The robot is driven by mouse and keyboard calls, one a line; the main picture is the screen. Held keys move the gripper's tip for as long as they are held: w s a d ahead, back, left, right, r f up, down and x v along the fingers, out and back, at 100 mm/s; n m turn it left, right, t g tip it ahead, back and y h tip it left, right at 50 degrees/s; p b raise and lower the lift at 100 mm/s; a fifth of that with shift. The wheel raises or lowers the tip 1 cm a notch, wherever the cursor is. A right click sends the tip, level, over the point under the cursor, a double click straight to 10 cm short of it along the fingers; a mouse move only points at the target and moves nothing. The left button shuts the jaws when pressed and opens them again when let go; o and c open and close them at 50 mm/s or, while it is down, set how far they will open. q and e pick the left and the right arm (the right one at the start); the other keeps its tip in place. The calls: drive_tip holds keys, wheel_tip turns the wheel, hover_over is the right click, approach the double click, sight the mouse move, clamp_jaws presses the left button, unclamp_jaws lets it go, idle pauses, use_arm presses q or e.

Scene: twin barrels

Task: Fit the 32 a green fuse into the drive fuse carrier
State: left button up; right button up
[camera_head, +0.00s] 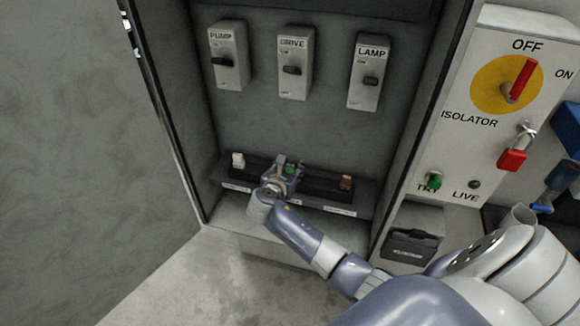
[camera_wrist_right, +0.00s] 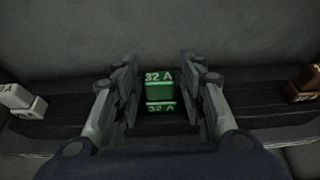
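The green fuse marked 32 A (camera_wrist_right: 159,86) stands at the middle position of the dark carrier rail (camera_wrist_right: 250,114), below the DRIVE switch. A second green face marked 32 A shows just below it in the wrist view. In the head view the green fuse (camera_head: 291,168) is partly hidden by my right gripper (camera_head: 285,163). In the wrist view the right gripper's fingers (camera_wrist_right: 159,72) are open on either side of the fuse, with small gaps showing. I cannot tell how deep the fuse sits. My left gripper is not in view.
A white fuse (camera_head: 238,160) stands left on the rail and a brown one (camera_head: 346,182) right. The PUMP (camera_head: 227,55), DRIVE (camera_head: 296,62) and LAMP (camera_head: 369,72) switches are above. Cabinet walls flank the rail. The isolator panel (camera_head: 468,150), with red padlock (camera_head: 512,159), stands at right.

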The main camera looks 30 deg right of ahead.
idle(0.3)
drive_tip(key=v, duration=1.2)
drive_tip(key=shift+f, duration=0.15)
